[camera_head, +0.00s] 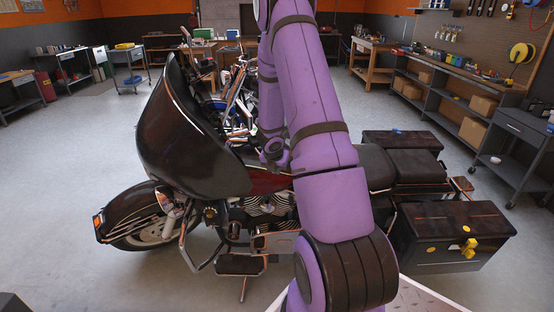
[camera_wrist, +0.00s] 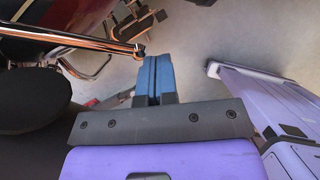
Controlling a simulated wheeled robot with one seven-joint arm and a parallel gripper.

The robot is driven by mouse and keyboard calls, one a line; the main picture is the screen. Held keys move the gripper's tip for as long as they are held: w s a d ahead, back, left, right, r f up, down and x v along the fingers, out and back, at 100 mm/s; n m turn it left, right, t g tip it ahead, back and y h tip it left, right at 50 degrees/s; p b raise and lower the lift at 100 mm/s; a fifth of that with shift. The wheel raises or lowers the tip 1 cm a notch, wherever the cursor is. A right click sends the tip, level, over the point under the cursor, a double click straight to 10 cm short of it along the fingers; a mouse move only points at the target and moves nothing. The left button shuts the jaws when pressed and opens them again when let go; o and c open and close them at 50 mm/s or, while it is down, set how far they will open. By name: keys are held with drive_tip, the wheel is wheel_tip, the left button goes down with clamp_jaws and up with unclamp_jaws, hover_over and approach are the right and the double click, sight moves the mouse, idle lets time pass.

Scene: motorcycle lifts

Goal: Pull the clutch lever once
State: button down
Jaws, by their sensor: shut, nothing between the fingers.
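The motorcycle (camera_head: 190,135), with a black front fairing, stands across the middle of the head view. In the wrist view, a shiny metal lever (camera_wrist: 70,39) with a rounded end runs in from the left; it looks like the clutch lever. My gripper (camera_wrist: 153,58) has blue fingers that are shut together with nothing between them. The fingertips are just right of the lever's rounded end; I cannot tell whether they touch it. In the head view my purple arm reaches over the motorcycle. My gripper and the lever cannot be made out there.
A dark rounded part (camera_wrist: 30,100) lies close on the left of the wrist view. The seat (camera_head: 415,165) and a black side case (camera_head: 440,222) are right of my arm. Workbenches and shelves (camera_head: 455,75) line the walls. Grey floor (camera_head: 60,210) is open on the left.

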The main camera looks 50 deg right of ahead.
drive_tip(key=v, duration=1)
drive_tip(key=shift+a, duration=0.2)
idle(0.4)
